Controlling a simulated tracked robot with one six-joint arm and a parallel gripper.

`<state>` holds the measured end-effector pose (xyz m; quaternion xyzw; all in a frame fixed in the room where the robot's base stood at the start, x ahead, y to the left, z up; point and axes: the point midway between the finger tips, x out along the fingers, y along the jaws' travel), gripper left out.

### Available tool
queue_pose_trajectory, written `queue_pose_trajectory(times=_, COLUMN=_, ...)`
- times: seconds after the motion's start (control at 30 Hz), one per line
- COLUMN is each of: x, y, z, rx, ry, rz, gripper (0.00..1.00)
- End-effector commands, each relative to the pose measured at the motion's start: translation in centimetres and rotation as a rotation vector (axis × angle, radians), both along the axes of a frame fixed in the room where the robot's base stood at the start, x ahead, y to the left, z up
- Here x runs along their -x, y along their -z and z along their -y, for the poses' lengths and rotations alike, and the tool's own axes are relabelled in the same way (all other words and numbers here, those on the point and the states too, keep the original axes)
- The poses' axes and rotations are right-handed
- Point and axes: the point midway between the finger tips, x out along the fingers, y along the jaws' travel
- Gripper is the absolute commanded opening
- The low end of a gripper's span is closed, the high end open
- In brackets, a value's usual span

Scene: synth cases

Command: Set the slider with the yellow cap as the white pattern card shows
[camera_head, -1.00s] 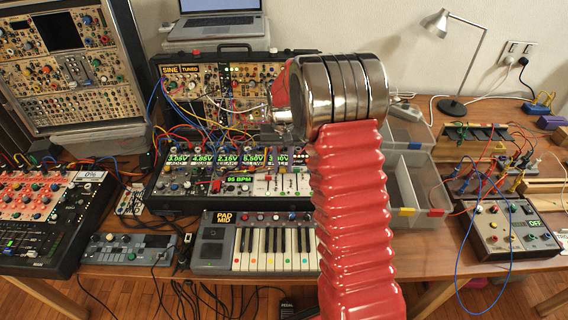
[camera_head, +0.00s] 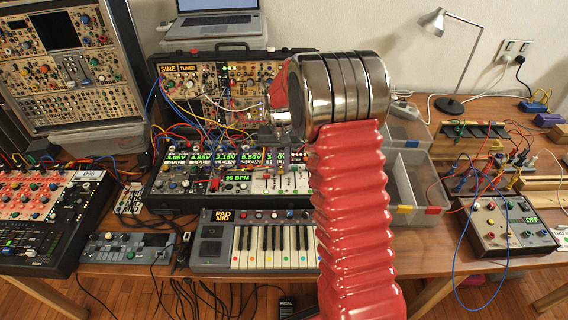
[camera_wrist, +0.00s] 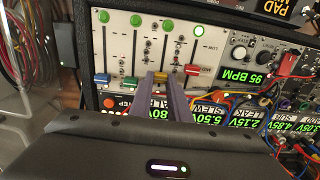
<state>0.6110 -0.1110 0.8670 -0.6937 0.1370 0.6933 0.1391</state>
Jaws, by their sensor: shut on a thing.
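The slider with the yellow cap (camera_wrist: 160,77) stands in a row on a white slider panel (camera_wrist: 118,50), seen upside down in the wrist view. My gripper (camera_wrist: 161,85) is shut on the yellow cap, one purple finger on each side. The cap sits at the end of its slot away from the green round lights. The panel also shows in the head view (camera_head: 264,183), partly hidden by my arm. I cannot make out a white pattern card in either view.
Beside the yellow cap are a blue cap (camera_wrist: 102,80), a green cap (camera_wrist: 130,82) and a red cap (camera_wrist: 194,70). Patch cables (camera_wrist: 275,100) crowd the modules nearby. A keyboard (camera_head: 262,240) lies in front, and clear trays (camera_head: 408,160) stand behind my arm.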

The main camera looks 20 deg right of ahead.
Motion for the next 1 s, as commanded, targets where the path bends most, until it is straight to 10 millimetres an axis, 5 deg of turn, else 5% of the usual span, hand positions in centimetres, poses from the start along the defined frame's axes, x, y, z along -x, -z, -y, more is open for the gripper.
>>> queue_pose_trajectory(times=0.43, x=1.0, y=0.0, z=-0.5, rx=0.004, ry=-0.002, rz=-0.004, gripper=0.0)
queue_pose_trajectory(times=0.47, x=1.0, y=0.0, z=-0.5, rx=0.004, ry=-0.001, rz=-0.004, gripper=0.18)
queue_pose_trajectory(times=0.57, x=1.0, y=0.0, z=-0.4, rx=0.004, ry=0.0, rz=-0.003, gripper=0.25)
queue_pose_trajectory(times=1.0, x=1.0, y=-1.1, z=-0.4, rx=0.004, ry=0.001, rz=-0.002, gripper=0.25)
